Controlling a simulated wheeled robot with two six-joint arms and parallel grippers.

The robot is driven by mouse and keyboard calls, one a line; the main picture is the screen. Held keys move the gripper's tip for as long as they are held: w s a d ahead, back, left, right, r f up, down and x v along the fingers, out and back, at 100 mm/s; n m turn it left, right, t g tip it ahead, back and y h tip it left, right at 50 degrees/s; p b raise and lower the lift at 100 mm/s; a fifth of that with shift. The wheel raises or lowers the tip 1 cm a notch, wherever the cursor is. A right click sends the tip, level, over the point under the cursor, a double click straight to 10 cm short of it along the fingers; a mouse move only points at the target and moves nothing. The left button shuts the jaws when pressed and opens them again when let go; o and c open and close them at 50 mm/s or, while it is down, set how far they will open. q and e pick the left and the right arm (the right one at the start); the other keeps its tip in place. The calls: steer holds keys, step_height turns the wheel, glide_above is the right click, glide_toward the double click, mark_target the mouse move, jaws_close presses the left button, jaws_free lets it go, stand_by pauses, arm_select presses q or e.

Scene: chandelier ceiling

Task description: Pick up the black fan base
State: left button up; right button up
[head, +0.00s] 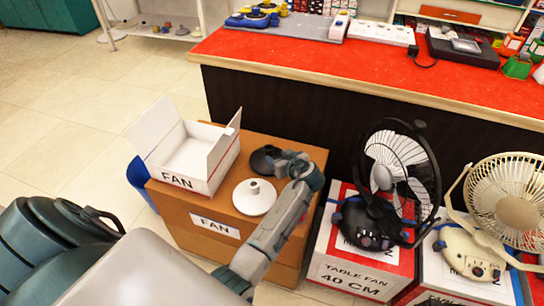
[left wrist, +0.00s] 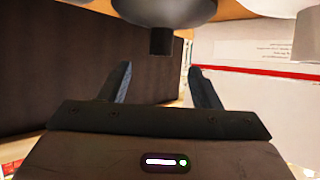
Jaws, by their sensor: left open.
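The black fan base (head: 264,159) sits on top of the brown carton at its back, a round dark disc partly hidden by my left gripper. My left gripper (head: 283,161) is open just to its right. In the left wrist view, the base's underlit disc (left wrist: 165,10) and its short dark post (left wrist: 162,42) show beyond the open fingertips (left wrist: 160,67), lined up with the gap between them. The post appears not to be between the fingers. My right gripper is not in view.
A white fan base (head: 254,199) lies close in front on the carton (head: 185,213). An open white box (head: 191,150) stands left. A black fan (head: 400,160) and a cream fan (head: 508,212) stand on boxes right. A red-topped counter (head: 300,60) stands behind.

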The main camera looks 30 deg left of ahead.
mark_target(271, 151)
arm_select(q)
steer(key=shift+x, duration=1.05)
steer(key=x, duration=0.6)
steer(key=shift+r, duration=0.1)
jaws_close()
